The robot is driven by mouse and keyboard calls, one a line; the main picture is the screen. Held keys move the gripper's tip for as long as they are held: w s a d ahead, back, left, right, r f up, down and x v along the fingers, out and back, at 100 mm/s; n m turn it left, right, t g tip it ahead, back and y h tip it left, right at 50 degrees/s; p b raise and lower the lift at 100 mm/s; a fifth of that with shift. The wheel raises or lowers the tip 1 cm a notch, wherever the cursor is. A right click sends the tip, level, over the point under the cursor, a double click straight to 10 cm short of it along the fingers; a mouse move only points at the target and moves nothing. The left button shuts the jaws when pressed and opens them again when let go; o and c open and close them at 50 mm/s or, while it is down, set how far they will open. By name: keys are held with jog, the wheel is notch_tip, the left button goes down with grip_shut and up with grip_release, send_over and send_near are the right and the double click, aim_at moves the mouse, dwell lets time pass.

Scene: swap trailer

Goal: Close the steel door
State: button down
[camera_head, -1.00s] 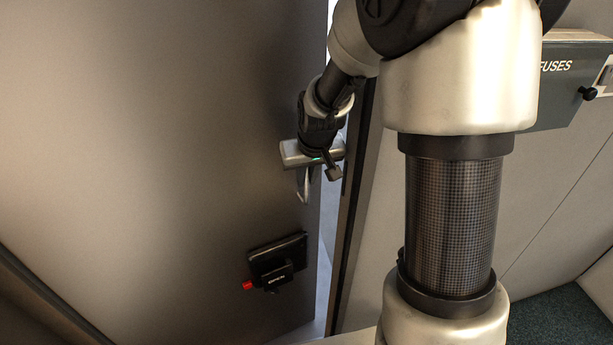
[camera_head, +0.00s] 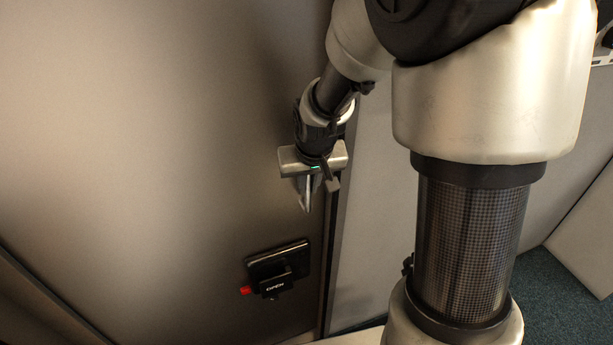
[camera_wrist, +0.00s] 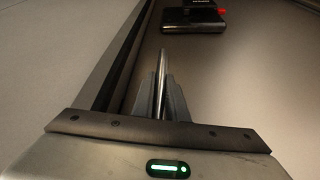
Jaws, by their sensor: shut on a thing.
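The steel door (camera_head: 150,150) fills the left of the head view. Its right edge lies against the dark frame strip (camera_head: 329,270), with no bright gap visible between them; I cannot tell whether it is latched. My gripper (camera_head: 307,195) is near that edge, above the black latch box (camera_head: 277,270), which has a red tab and an "OPEN" label. In the wrist view my gripper (camera_wrist: 161,105) is shut on a thin upright metal bar (camera_wrist: 165,65), seemingly the door handle. The fingers hide its lower part. The door (camera_wrist: 235,85) is right of the bar.
A pale wall panel (camera_head: 362,200) stands right of the door, behind my arm. Dark green carpet (camera_head: 570,290) shows at the lower right. A dark seam (camera_wrist: 120,75) runs along the door edge in the wrist view.

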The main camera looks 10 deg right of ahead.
jog(key=shift+m, duration=0.4)
jog(key=shift+s+f, duration=0.15)
jog(key=shift+s, duration=2.1)
jog(key=c, duration=1.8)
grip_release()
jog(key=shift+s, duration=0.2)
jog(key=shift+o, duration=0.2)
jog(key=shift+w, duration=0.15)
jog(key=shift+r, duration=0.2)
jog(key=p+v, duration=0.2)
jog(key=v, duration=1.5)
jog(key=shift+a+r, duration=0.1)
